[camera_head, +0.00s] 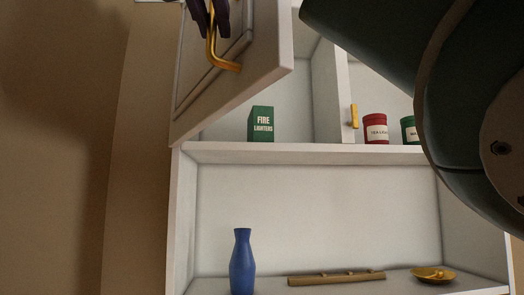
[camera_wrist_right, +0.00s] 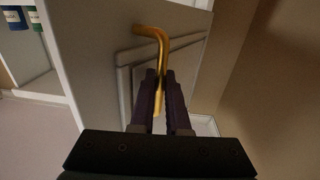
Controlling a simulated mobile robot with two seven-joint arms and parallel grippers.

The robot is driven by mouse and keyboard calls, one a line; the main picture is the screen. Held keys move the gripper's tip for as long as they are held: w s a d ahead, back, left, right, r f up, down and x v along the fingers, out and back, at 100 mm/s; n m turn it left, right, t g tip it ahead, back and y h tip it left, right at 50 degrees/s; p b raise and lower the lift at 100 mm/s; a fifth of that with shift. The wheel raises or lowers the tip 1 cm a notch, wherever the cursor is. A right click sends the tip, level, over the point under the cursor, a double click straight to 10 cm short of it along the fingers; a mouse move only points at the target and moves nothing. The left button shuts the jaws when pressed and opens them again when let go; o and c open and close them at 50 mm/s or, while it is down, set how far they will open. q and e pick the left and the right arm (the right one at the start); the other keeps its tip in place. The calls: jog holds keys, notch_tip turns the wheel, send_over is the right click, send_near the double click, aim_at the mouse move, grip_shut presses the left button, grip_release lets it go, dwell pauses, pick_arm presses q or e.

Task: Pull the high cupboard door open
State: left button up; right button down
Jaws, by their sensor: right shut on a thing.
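The high cupboard door (camera_head: 265,58) is a pale panelled door, hinged at the left and standing open, swung out from the cupboard. Its brass handle (camera_head: 224,64) is a bent bar near the door's free edge. My right gripper (camera_head: 208,18) is at the handle, cut off by the top of the head view. In the right wrist view the dark fingers of the right gripper (camera_wrist_right: 158,95) are shut on the lower part of the brass handle (camera_wrist_right: 154,34), with the door panel (camera_wrist_right: 95,50) behind. My left gripper is not in view.
Inside the cupboard stand a green fire lighters box (camera_head: 261,124) and a red tin (camera_head: 376,129). The open shelf below holds a blue vase (camera_head: 242,262), a wooden rail (camera_head: 336,278) and a brass dish (camera_head: 433,274). My dark arm link fills the upper right.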

jog(key=c, duration=1.2)
grip_release()
jog(key=shift+w, duration=0.1)
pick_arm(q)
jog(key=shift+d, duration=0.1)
